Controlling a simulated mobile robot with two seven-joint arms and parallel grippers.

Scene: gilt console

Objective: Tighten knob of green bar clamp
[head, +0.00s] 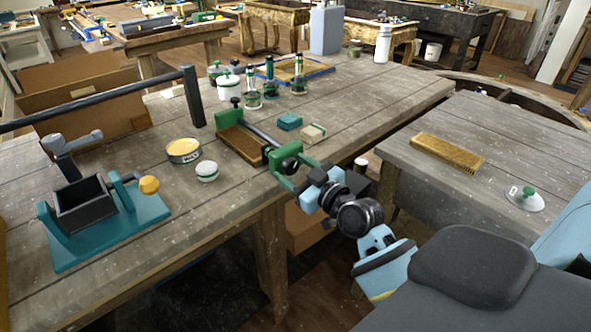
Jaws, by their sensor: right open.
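The green bar clamp (278,160) lies at the front edge of the wooden workbench. Its dark bar runs back to a green far jaw (228,118), and a brown wooden block (241,143) lies alongside the bar. The black knob (291,165) is at the clamp's near end, by the bench edge. My right gripper (306,186) is open, close to the clamp's near end. Its fingers are small and partly hidden, so I cannot tell whether they touch the knob or surround it. My left gripper is not in view.
A teal vise (100,225), a yellow tin (183,150) and a white lidded jar (207,171) stand left of the clamp. A brush (447,152) lies on the right-hand table.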

